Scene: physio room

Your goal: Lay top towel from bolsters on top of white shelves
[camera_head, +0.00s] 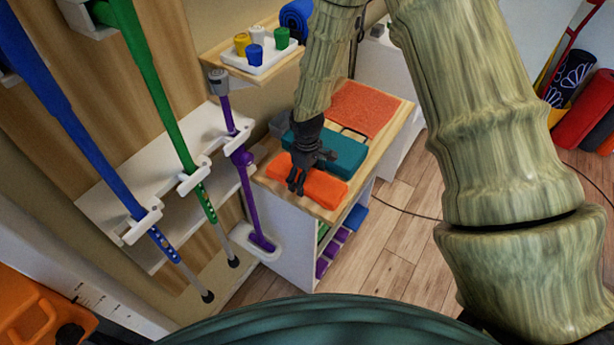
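White shelves (286,232) with a wooden top (392,127) stand in the middle. Red (583,110) and dark blue patterned (570,77) bolsters are at the far right.
A wall shelf at the back holds a white tray (262,62) with small coloured pots and a blue roll (297,18). Blue, green and purple crutches (158,95) hang at left. An orange case (38,309) is lower left. Wooden floor (405,240) is open at right, crossed by a cable.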

